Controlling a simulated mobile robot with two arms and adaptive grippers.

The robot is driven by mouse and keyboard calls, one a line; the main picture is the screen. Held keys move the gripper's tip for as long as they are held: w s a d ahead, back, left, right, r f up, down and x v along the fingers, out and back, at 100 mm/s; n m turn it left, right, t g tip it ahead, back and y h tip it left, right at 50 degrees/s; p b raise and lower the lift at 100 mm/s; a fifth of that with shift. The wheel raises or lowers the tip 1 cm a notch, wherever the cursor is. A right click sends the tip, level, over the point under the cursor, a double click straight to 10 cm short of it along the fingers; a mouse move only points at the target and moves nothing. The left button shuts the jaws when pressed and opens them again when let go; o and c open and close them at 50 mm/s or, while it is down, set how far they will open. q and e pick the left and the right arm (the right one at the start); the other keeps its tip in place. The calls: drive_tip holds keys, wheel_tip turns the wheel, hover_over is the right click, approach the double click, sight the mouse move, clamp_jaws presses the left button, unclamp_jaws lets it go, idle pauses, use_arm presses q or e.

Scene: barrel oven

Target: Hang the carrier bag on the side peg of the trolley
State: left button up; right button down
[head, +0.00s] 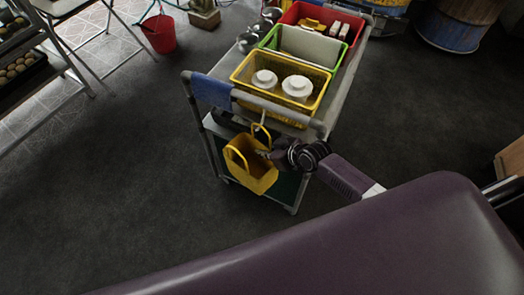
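The trolley (345,85) stands at the top middle, with a grey push handle at its near end. A small pale side peg (261,130) shows below that handle. The yellow carrier bag (252,172) is upright, open at the top, directly below the peg and in front of the trolley's lower part. I cannot tell whether its handle loop is over the peg. My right gripper (267,154) is at the bag's upper right edge, overlapping its handle area. Its fingers are small and dark, so its grip is unclear. My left gripper is out of view.
The trolley top holds a yellow crate (247,82) with two white round items, a green crate (268,40) and a red crate (291,13). A red bucket (158,33) stands upper left. The dark floor left is clear.

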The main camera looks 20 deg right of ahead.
drive_tip(key=shift+s+d+f, duration=0.15)
drive_tip(key=shift+s+f, duration=0.1)
drive_tip(key=shift+f, duration=0.1)
drive_tip(key=c, duration=2.1)
unclamp_jaws()
drive_tip(key=shift+w, duration=0.15)
drive_tip(key=shift+r, duration=0.25)
drive_tip(key=v, duration=1.2)
drive_tip(key=shift+f, duration=0.1)
